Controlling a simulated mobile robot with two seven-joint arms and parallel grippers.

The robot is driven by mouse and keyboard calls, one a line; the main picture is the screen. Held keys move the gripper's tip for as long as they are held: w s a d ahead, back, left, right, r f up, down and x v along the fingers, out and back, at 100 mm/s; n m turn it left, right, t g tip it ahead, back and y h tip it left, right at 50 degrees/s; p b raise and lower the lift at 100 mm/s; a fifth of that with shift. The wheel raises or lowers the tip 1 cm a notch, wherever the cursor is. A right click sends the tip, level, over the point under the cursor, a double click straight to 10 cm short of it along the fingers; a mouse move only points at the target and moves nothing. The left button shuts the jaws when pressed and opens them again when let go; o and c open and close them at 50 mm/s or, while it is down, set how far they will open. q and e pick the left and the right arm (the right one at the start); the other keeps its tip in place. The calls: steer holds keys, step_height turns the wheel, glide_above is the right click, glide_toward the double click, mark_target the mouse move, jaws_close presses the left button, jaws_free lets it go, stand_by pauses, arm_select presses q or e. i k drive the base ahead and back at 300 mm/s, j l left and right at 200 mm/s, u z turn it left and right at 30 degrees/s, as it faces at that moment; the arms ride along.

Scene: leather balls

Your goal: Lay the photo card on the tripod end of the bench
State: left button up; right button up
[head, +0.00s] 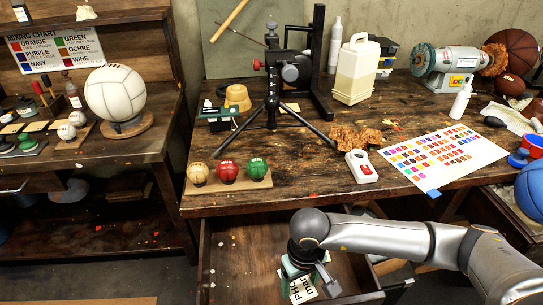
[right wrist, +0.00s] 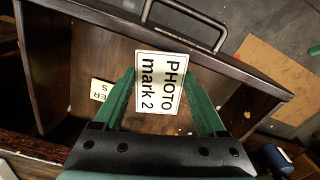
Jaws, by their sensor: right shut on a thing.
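The photo card, a white card printed "PHOTO mark 2" (right wrist: 161,84), is between the green fingers of my right gripper (right wrist: 160,78) in the right wrist view. The gripper is shut on it. In the head view my right gripper (head: 301,268) is low over the open drawer (head: 238,262), and part of the card (head: 302,291) shows beneath it. The wooden bench (head: 320,188) is above and behind the gripper. The black tripod (head: 272,102) stands toward the back left of its top. My left gripper is out of view.
Red, green and tan balls (head: 228,172) sit on a holder at the bench's front left. A white device (head: 361,167), brown scraps (head: 355,138) and a colour chart (head: 440,158) lie to the right. Another printed card (right wrist: 104,91) lies in the drawer. Bare wood shows before the tripod.

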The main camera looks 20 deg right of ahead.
mark_target(334, 178)
steer(key=k+u, duration=0.35)
steer(key=u, duration=0.2)
steer(key=l+u, duration=0.1)
steer(key=u, duration=1.05)
steer(key=k+l, duration=0.35)
steer(key=l, duration=0.15)
steer(key=k+l, duration=0.35)
steer(key=l, duration=0.2)
steer(key=k+l, duration=0.35)
steer(key=l, duration=0.15)
steer(key=k+l, duration=0.35)
steer(key=l, duration=0.65)
steer(key=i, duration=0.25)
